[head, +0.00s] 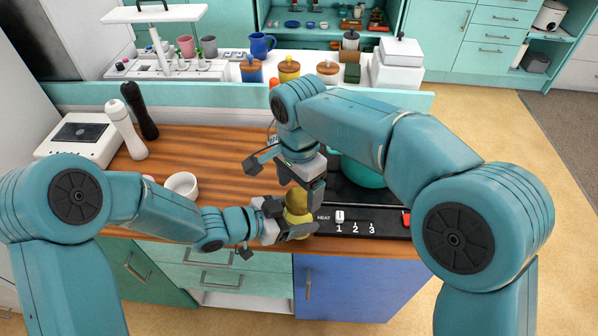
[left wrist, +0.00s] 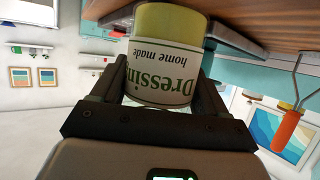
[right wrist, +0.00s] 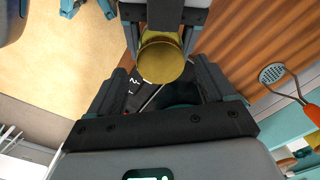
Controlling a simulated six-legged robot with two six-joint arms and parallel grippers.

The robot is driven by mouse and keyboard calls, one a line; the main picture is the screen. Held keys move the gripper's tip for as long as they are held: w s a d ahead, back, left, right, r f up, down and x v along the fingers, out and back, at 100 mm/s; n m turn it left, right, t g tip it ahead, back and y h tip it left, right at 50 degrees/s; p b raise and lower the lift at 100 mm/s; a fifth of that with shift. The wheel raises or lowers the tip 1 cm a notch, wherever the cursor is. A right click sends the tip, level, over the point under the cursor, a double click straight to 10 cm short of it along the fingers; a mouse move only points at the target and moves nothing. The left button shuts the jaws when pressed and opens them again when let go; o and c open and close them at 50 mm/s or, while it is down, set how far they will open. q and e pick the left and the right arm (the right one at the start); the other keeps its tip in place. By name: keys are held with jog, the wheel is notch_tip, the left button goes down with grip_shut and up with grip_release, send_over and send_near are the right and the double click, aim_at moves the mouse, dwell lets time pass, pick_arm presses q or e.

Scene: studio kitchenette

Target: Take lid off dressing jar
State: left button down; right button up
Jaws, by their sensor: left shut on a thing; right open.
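The dressing jar (head: 297,226) is yellow and held upright near the counter's front edge, beside the stove panel. My left gripper (head: 290,232) is shut around its body. In the left wrist view the jar's "Dressing home made" label (left wrist: 162,75) is upside down between the fingers. The gold lid (right wrist: 161,62) is on top of the jar. My right gripper (head: 303,182) points down just above the lid. In the right wrist view its fingers (right wrist: 163,80) are open, one to each side of the lid, with gaps. Whether the jar touches the counter I cannot tell.
A stove (head: 372,225) with numbered controls and a teal pot (head: 362,172) stand right of the jar. A white bowl (head: 182,186) and two mills (head: 125,130) are left. Wooden counter (head: 205,150) behind the left gripper is mostly clear.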

jog(key=shift+f, duration=1.15)
jog(key=shift+c, duration=0.3)
jog(key=c, duration=1)
jog(key=n, duration=0.6)
jog(key=shift+n, duration=0.3)
jog(key=o, duration=1.1)
jog(key=shift+o, duration=0.2)
